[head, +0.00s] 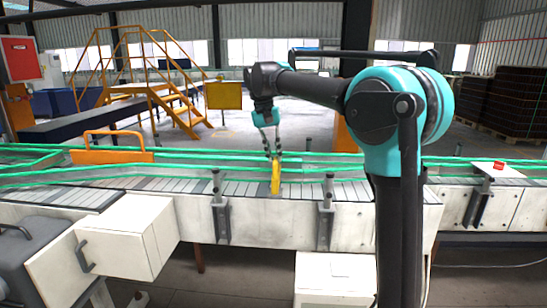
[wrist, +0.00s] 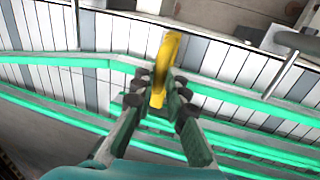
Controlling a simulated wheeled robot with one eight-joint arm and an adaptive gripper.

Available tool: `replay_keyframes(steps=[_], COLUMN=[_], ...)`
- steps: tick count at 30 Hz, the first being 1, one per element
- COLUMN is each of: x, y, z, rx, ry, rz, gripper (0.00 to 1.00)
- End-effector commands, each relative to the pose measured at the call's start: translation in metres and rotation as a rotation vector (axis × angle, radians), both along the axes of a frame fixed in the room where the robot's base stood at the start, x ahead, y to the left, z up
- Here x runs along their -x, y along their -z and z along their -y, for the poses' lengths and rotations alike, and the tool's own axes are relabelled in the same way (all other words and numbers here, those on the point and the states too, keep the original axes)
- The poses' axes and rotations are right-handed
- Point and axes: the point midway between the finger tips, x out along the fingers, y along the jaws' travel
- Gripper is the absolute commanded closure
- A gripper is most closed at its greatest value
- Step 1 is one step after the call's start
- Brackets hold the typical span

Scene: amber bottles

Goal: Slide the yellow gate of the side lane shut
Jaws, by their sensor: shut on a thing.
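The yellow gate (head: 275,178) shows in the head view as a narrow upright yellow piece at the conveyor, near the middle of the picture. My gripper (head: 271,152) reaches down onto it from above, with its fingers around its upper part. In the wrist view the yellow gate (wrist: 168,58) stands between the fingertips of my gripper (wrist: 160,88), which are shut on it. The fingers hide part of it. I cannot tell from these views how far across the side lane it stands.
Green guide rails (head: 210,157) run along the slatted conveyor (head: 160,186). An orange panel with a bar (head: 112,156) stands at its left. Posts (head: 326,190) rise at the near edge. A small red object (head: 499,166) sits at the right.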

Motion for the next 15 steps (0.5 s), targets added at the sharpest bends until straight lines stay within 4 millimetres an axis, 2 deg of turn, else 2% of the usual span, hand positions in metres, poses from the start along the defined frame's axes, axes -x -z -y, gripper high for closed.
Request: replay_keyframes(steps=[6,7,9,12,15], x=[-0.0046,-0.0047,-0.0046,-0.0039,-0.0034], y=[-0.0011,-0.0012,-0.0010,-0.0009,-0.0008], z=[0.0001,0.0001,0.0000,0.0001,0.0001], rx=[0.000,0.000,-0.001,-0.001,-0.001], ry=[0.000,0.000,0.000,0.000,0.000], rz=[0.012,0.012,0.012,0.010,0.009], gripper=[1.00,0.85,0.77,0.66,0.66])
